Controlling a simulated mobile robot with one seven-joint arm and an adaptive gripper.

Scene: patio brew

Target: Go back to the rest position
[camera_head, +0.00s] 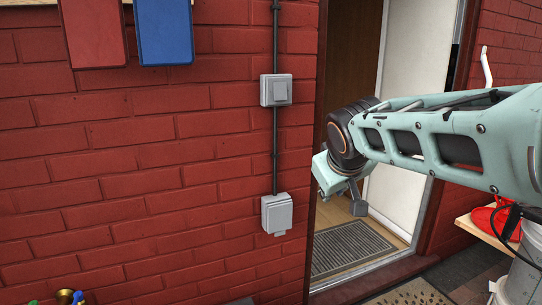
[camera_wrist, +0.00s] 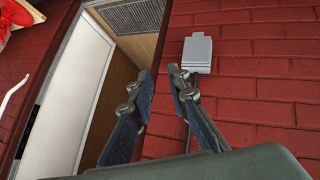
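My gripper (camera_head: 355,198) hangs at the end of my outstretched arm in front of the doorway, to the right of the wall boxes in the head view. In the wrist view, the two fingers of my gripper (camera_wrist: 160,72) lean toward each other with a narrow gap between the tips. Nothing is seen held between them. My arm bends at the dark wrist joint and partly hides the doorway.
A light switch (camera_head: 277,90) and a grey socket box (camera_head: 277,213) are on the red brick wall; the socket box (camera_wrist: 197,52) also shows in the wrist view. The white door (camera_head: 408,150) stands open. A doormat (camera_head: 350,248) lies inside. A wooden bench (camera_head: 468,224) holds a red object (camera_head: 492,221).

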